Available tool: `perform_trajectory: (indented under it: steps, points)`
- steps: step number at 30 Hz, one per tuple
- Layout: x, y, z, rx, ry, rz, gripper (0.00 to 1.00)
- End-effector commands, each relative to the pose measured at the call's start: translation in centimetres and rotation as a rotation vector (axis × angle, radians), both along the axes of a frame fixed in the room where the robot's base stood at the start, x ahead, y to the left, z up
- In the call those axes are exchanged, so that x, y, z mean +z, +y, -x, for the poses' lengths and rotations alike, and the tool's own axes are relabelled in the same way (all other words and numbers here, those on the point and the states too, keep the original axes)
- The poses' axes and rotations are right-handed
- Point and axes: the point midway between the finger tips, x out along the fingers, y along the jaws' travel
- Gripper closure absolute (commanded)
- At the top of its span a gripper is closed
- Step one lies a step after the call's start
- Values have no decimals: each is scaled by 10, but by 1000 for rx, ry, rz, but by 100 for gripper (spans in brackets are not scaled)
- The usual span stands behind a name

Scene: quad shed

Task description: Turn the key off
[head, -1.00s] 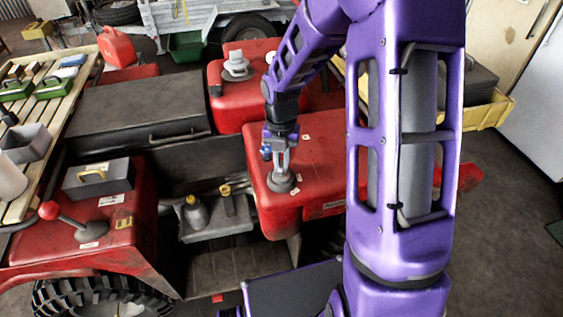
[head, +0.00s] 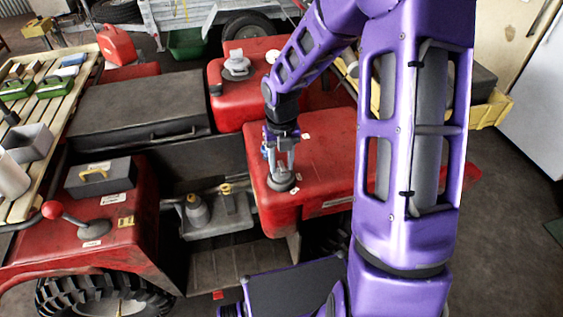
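My gripper (head: 281,170) points down over the red bodywork (head: 318,185) of the vehicle, at a round grey fitting (head: 281,184) on its top. The fingertips are at the fitting and hide its middle. I cannot make out a key there; it is too small or covered by the fingers. I cannot tell whether the fingers are shut on anything or a little apart.
A red-knobbed lever (head: 51,210) and a dark box with a yellow handle (head: 99,178) are on the left red panel. A black seat (head: 140,102) lies behind. A grey-capped red tank (head: 237,66) stands behind my gripper. A slatted bench (head: 82,78) holds tools at left.

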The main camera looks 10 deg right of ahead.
Motion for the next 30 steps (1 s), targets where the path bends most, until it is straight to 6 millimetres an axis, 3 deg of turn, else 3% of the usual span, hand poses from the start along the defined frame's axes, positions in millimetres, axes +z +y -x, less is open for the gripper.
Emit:
perform_trajectory:
  steps: [7,30]
  points:
    - [6,-1,-1,-2,-2,1,57]
    - [78,0,-1,-2,-2,0,57]
